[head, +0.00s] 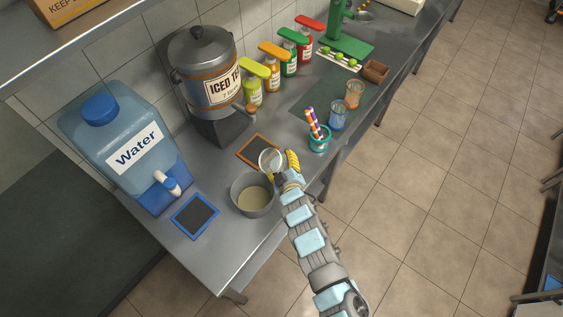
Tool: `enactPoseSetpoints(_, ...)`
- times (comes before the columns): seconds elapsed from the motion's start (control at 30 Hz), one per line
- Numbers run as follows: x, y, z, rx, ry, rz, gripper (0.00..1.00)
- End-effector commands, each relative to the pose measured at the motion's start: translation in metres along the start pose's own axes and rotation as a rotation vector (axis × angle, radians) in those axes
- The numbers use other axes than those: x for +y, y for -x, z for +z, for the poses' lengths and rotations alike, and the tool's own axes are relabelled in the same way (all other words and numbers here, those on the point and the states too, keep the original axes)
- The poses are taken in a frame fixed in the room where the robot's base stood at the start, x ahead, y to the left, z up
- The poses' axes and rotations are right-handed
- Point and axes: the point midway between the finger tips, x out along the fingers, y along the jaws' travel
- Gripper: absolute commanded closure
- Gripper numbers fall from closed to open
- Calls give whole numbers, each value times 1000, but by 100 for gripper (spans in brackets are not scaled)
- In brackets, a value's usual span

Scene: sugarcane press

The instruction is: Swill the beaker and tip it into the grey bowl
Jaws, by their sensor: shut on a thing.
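The grey bowl (253,204) stands on the steel counter in the head view, near the counter's front edge, with a pale inside or pale content. My gripper (283,172) is just above and to the right of the bowl, its yellow fingers shut on the beaker (270,159). The beaker is a small, clear or whitish cup, held above the counter and close to the bowl's back rim. Its tilt and what it holds are too small to tell. The gripper hides part of the beaker.
A blue water dispenser (125,150) and a blue-framed pad (195,216) are left of the bowl. An orange-framed board (258,148) lies behind. The iced tea urn (204,82) and several bottles line the wall. A teal straw cup (319,140) and tumblers (338,115) stand to the right.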

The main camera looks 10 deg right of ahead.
Motion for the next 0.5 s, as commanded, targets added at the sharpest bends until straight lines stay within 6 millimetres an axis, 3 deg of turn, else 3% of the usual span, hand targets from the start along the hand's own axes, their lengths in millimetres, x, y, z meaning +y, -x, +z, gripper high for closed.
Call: enactPoseSetpoints(0.5, -8, 0, -1, 15, 129, 70, 70)
